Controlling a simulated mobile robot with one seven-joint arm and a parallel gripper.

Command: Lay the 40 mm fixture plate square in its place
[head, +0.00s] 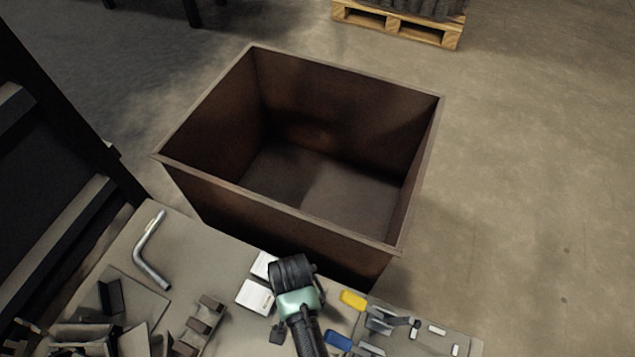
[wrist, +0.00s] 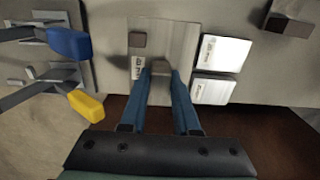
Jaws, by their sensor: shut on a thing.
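In the wrist view my gripper (wrist: 160,72) is shut on a small grey-brown grip that stands on a flat silver plate (wrist: 175,38). I take this to be the 40 mm fixture plate; its white label (wrist: 138,68) is too small to read surely. A small dark block (wrist: 137,40) shows at its upper left part. The plate looks roughly square to the picture; I cannot tell whether it touches the bench. In the head view my gripper (head: 292,272) points down over the bench, hiding its fingertips and most of the plate.
Two white labelled plates (wrist: 222,53) (wrist: 212,90) lie close to the right in the wrist view. Clamps with blue (wrist: 70,43) and yellow (wrist: 86,105) handles stand to the left. A large open brown bin (head: 420,180) adjoins the bench's far edge. A bent metal bar (head: 148,250) lies left.

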